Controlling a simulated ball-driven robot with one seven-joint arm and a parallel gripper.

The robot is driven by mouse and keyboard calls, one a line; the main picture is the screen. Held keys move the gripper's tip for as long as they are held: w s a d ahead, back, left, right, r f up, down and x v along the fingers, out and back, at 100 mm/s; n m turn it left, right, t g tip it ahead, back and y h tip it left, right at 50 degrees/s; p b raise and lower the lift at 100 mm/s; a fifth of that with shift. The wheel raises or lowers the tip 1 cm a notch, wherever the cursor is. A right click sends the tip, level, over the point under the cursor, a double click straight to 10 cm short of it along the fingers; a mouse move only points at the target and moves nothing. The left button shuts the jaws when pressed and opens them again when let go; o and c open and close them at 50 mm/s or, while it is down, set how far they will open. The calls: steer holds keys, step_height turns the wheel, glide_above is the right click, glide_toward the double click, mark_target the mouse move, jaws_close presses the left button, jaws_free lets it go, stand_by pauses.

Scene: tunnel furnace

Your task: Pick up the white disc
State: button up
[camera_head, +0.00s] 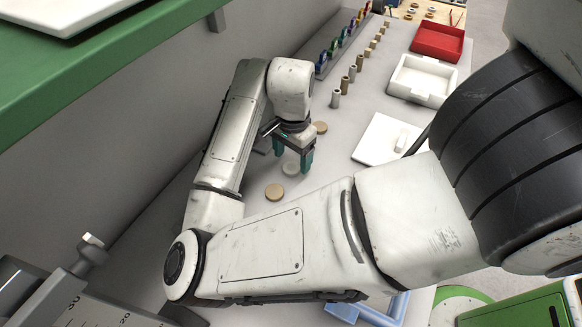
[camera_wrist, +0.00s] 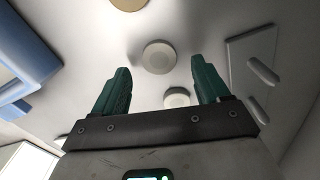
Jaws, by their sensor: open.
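The white disc (camera_head: 291,169) lies flat on the grey bench top, just below my gripper (camera_head: 293,158) in the head view. My gripper points down with its two teal fingers apart and nothing held between them. In the wrist view the white disc (camera_wrist: 159,57) shows between the fingertips of my gripper (camera_wrist: 160,67), apart from both fingers. A second pale disc (camera_wrist: 176,97) shows nearer the gripper body, partly cut off by it. The exact height of the fingers above the disc is hard to tell.
Tan discs (camera_head: 275,192) and (camera_head: 320,128) lie either side of the white disc. A white lid with a handle (camera_head: 385,138) lies to the right. A white tray (camera_head: 422,80), a red tray (camera_head: 437,43) and rows of small cylinders (camera_head: 345,84) stand farther back. A blue frame (camera_wrist: 28,62) is nearby.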

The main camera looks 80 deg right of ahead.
mark_target(291, 169)
steer(key=shift+f, duration=1.2)
steer(key=c, duration=1.1)
steer(key=shift+r, duration=0.1)
